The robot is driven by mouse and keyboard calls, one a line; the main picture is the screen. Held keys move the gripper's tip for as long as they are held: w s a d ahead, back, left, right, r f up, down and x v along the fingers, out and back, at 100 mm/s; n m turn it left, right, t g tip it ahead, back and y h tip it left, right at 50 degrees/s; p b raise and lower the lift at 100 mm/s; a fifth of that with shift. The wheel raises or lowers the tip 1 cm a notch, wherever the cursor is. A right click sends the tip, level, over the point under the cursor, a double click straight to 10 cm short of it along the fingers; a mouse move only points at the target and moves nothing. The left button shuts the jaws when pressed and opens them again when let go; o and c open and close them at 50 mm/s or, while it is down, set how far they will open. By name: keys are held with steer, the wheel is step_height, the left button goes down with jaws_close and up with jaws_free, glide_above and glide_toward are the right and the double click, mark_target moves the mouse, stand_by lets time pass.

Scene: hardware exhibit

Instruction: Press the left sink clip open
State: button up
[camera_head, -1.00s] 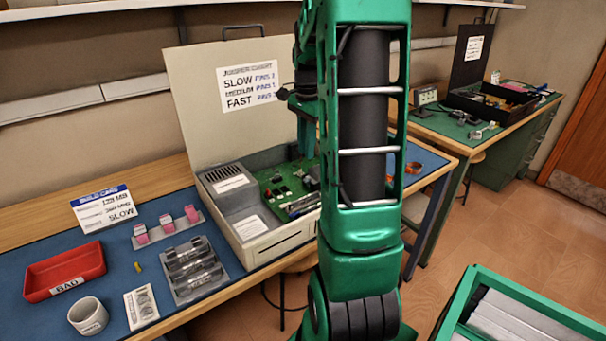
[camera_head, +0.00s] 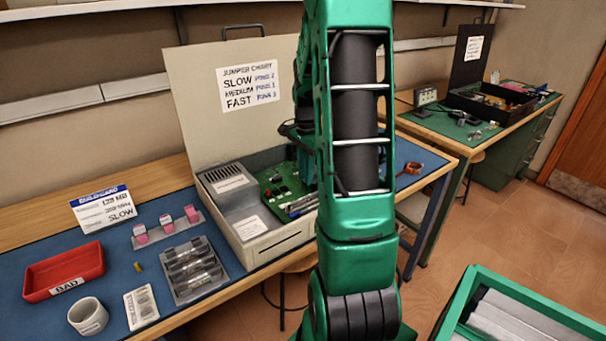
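The open computer case (camera_head: 268,243) stands on the blue bench mat with its lid up. Inside it lies a green circuit board (camera_head: 275,187) with small dark and light parts. Grey metal bars (camera_head: 298,205) lie near its front edge. I cannot make out the left sink clip; the right part of the board is hidden behind my arm. The end of my arm reaches down behind my upright green links, over the right part of the case. My gripper's fingers are hidden there, so I cannot tell what they touch.
Left of the case are a grey holder with clear tubes (camera_head: 192,270), pink pieces on a strip (camera_head: 167,224), a red tray (camera_head: 64,272), a white cup (camera_head: 88,316) and a sign card (camera_head: 104,209). An orange ring-like item (camera_head: 413,168) lies on the right.

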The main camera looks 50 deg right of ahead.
jaws_close()
steer(key=shift+w+a, duration=0.1)
steer(key=shift+w+a+f+g+h, duration=0.15)
steer(key=shift+a+h, duration=0.25)
steer(key=shift+h, duration=0.35)
steer(key=shift+w+a+f+g+h, duration=0.15)
steer(key=shift+a+h, duration=0.2)
steer(key=shift+h, duration=0.4)
steer(key=shift+w+a+f+g+h, duration=0.1)
steer(key=shift+a+f+g+h, duration=0.15)
steer(key=shift+h, duration=0.45)
steer(key=shift+a+f+g+h, duration=0.15)
steer(key=shift+a+h, duration=0.2)
steer(key=shift+h, duration=0.35)
steer(key=shift+o, duration=0.7)
jaws_free()
